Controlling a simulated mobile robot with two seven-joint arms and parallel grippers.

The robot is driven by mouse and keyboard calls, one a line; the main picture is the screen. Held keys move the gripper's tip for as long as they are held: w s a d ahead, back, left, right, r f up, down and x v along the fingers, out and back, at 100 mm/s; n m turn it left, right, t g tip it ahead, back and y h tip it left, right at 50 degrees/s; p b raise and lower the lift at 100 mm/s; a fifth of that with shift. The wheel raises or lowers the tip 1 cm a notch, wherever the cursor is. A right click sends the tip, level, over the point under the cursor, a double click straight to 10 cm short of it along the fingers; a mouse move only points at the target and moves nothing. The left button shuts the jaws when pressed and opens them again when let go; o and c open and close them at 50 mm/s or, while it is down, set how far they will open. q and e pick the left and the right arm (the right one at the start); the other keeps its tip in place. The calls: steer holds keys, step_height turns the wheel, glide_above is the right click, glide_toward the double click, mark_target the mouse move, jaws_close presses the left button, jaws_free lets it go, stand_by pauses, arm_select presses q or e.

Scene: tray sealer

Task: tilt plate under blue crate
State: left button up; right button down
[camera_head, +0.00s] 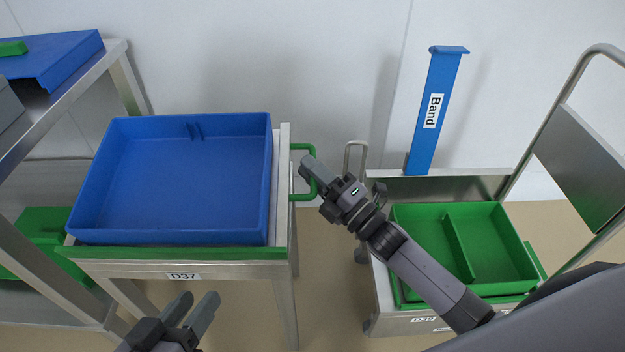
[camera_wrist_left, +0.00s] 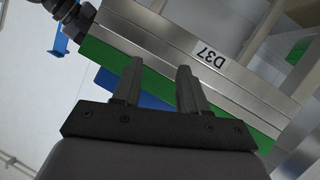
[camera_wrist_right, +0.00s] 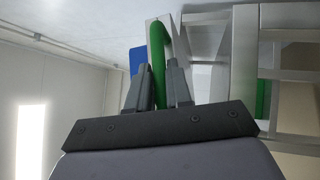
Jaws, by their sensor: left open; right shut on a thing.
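The blue crate (camera_head: 190,180) is empty and sits on top of the metal stand labelled D37 (camera_head: 184,276). A green plate edge (camera_head: 170,254) shows along the front under the crate, and a green handle (camera_head: 303,152) sticks out at the right side. My right gripper (camera_head: 312,176) is shut on the green handle, which also shows between its fingers in the right wrist view (camera_wrist_right: 157,60). My left gripper (camera_head: 195,308) is open and empty, in front of and below the stand's front edge. In the left wrist view its fingers (camera_wrist_left: 158,85) point at the green front edge (camera_wrist_left: 180,88).
A green divided tray (camera_head: 480,245) lies on a cart at the right. A blue post labelled Band (camera_head: 436,110) stands behind it. A metal rack with blue and green parts (camera_head: 55,75) is close at the left. Floor shows between stand and cart.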

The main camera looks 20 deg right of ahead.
steer(key=r+n+y, duration=0.1)
steer(key=s+r+n+y+b, duration=0.1)
steer(key=r, duration=0.1)
steer(key=shift+a+r+t, duration=0.1)
steer(key=shift+r+t, duration=0.1)
steer(key=shift+t, duration=0.1)
steer(key=shift+s+r, duration=0.15)
steer(key=shift+r, duration=0.2)
steer(key=c, duration=1.1)
jaws_free()
steer(key=shift+c, duration=0.2)
arm_select(q)
steer(key=shift+s+a+t, duration=0.1)
steer(key=shift+a+t, duration=0.15)
steer(key=shift+t, duration=0.05)
arm_select(e)
steer(key=shift+f, duration=0.1)
steer(key=shift+s+f, duration=0.1)
steer(key=shift+f, duration=0.05)
